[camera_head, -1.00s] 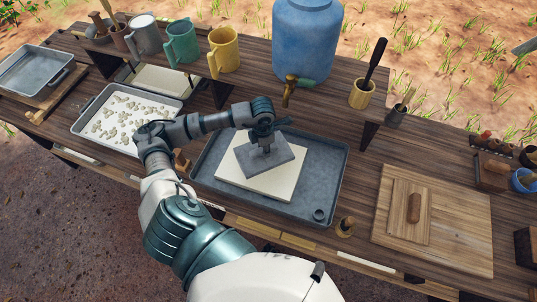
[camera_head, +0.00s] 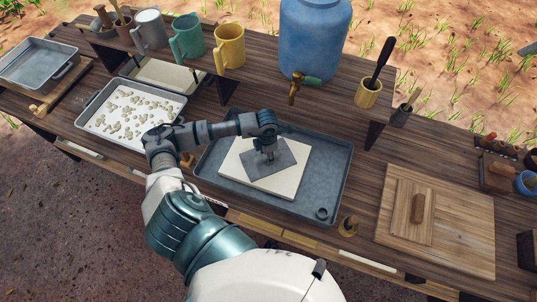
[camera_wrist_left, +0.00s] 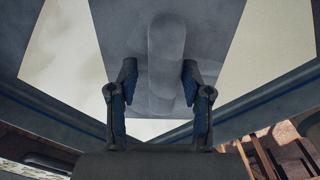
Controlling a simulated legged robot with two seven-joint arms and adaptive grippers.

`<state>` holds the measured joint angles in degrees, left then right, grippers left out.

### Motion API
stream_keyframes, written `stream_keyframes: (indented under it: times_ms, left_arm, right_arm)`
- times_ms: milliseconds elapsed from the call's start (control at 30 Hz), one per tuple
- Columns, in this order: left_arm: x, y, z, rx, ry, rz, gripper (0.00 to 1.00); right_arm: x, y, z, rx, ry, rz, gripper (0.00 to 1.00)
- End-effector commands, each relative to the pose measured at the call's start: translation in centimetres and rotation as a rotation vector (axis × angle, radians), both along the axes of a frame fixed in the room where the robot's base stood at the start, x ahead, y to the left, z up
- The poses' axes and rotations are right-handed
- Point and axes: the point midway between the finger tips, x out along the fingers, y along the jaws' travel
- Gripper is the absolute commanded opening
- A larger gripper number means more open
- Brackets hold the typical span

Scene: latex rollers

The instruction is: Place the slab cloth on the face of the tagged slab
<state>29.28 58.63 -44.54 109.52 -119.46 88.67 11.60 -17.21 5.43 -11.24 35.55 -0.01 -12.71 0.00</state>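The slab cloth (camera_head: 286,159) is a flat grey square lying on the face of a cream slab (camera_head: 291,185), turned at an angle to it. In the left wrist view the cloth (camera_wrist_left: 212,25) has a rounded grey grip (camera_wrist_left: 166,60) standing up from it. The slab sits in a grey tray (camera_head: 330,165); I see no tag on it. My left gripper (camera_head: 268,155) is over the cloth. In the left wrist view its fingers (camera_wrist_left: 158,85) stand on either side of the grip, with a visible gap at the left, so it is open. My right gripper is out of view.
A tray of pale lumps (camera_head: 130,115) stands to the left. A blue barrel (camera_head: 315,35) with a tap is behind the tray. Mugs (camera_head: 187,38) line the back shelf. A wooden board (camera_head: 450,225) lies to the right.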

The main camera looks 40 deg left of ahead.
Motion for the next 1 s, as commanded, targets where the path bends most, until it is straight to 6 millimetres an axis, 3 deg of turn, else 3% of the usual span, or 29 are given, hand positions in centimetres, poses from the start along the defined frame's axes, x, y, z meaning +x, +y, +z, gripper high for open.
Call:
stream_keyframes:
  times_ms: [367,733,867,1000]
  left_arm:
    - [0.0,-0.2,0.1,0.005,0.002,0.000,0.56]
    - [0.0,-0.1,0.2,0.003,0.001,0.000,0.56]
    - [0.1,0.0,1.3,0.002,-0.003,0.000,0.56]
    - [0.1,0.0,4.1,0.003,-0.005,0.001,0.56]
  right_arm:
    - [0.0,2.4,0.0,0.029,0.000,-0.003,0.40]
    - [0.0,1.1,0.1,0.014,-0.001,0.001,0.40]
    - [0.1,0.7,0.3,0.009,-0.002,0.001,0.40]
    - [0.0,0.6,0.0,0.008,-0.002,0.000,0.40]
